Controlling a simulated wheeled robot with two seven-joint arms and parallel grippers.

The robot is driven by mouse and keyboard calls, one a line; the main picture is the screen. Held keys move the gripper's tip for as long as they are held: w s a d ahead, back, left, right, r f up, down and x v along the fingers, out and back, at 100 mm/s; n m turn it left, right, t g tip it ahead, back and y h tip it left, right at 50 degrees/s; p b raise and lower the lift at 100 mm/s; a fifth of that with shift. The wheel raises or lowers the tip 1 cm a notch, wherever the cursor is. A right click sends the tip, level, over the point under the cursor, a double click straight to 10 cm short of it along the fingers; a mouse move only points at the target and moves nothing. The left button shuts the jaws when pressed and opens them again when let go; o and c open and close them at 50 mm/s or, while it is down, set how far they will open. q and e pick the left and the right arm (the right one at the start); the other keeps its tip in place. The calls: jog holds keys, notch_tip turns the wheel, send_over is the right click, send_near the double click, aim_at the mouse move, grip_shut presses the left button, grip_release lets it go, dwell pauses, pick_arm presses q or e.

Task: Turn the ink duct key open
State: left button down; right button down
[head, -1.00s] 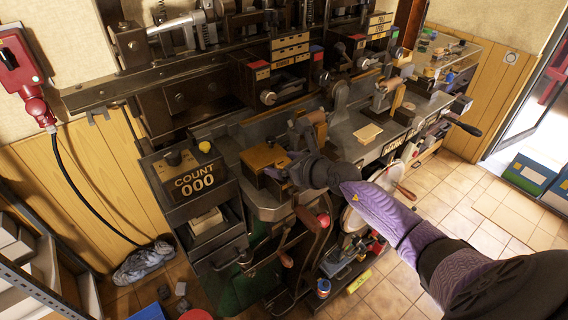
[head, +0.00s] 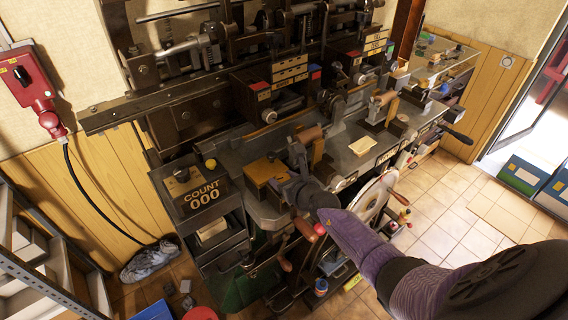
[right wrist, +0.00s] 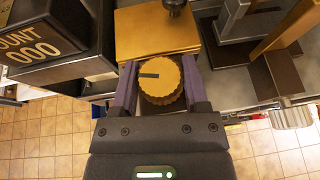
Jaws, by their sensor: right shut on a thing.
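The ink duct key appears to be the round, ribbed brass-coloured knob (right wrist: 160,80) in the right wrist view, with a dark mark on its face pointing left. It sits in front of a yellow-brass block (right wrist: 155,32), which also shows in the head view (head: 262,171). My right gripper (right wrist: 159,84) is shut on the knob, one finger on each side. In the head view my right gripper (head: 290,187) reaches the front of the block, and the hand hides the knob. My left gripper is not in view.
A counter box reading 000 (head: 203,195) stands left of the block. Handles with wooden grips (head: 306,135) and a large pale wheel (head: 372,204) are close to my right arm. Tiled floor (head: 440,200) is free at right.

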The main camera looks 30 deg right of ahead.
aim_at(283, 176)
jog(key=shift+r+m+h+p, duration=0.25)
jog(key=shift+m+h+p, duration=0.45)
jog(key=shift+p, duration=0.3)
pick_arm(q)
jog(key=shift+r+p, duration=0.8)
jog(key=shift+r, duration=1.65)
pick_arm(e)
jog(key=shift+f+m+g+h, duration=0.2)
jog(key=shift+m+g+h, duration=0.1)
jog(key=shift+m+h, duration=0.6)
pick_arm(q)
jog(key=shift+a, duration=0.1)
pick_arm(e)
jog(key=shift+h, duration=0.3)
jog(key=shift+c, duration=0.4)
grip_release()
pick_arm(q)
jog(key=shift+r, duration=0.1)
